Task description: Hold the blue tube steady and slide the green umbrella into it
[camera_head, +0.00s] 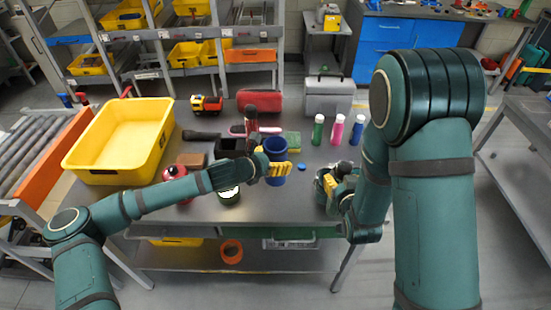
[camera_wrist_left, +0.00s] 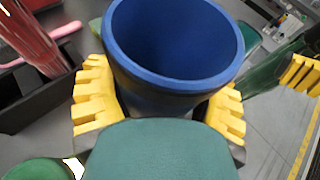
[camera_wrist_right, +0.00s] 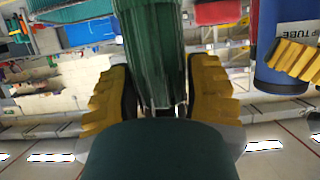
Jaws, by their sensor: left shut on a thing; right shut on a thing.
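The blue tube (camera_head: 277,148) stands roughly upright above the front part of the grey table. My left gripper (camera_head: 277,168) is shut around it. In the left wrist view the tube (camera_wrist_left: 178,90) sits between the yellow fingers, with its wide mouth open and no umbrella seen inside. My right gripper (camera_head: 335,185) is to the right of the tube, apart from it. In the right wrist view it is shut on the green umbrella (camera_wrist_right: 155,50). The umbrella is mostly hidden in the head view. The tube's label shows in the right wrist view (camera_wrist_right: 290,50).
A yellow bin (camera_head: 160,140) fills the table's left side. Green (camera_head: 317,131), pink (camera_head: 337,130) and blue (camera_head: 357,131) bottles stand behind my right gripper. A red box (camera_head: 260,101) and grey toolbox (camera_head: 328,100) stand at the back. A blue disc (camera_head: 302,167) lies between the grippers.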

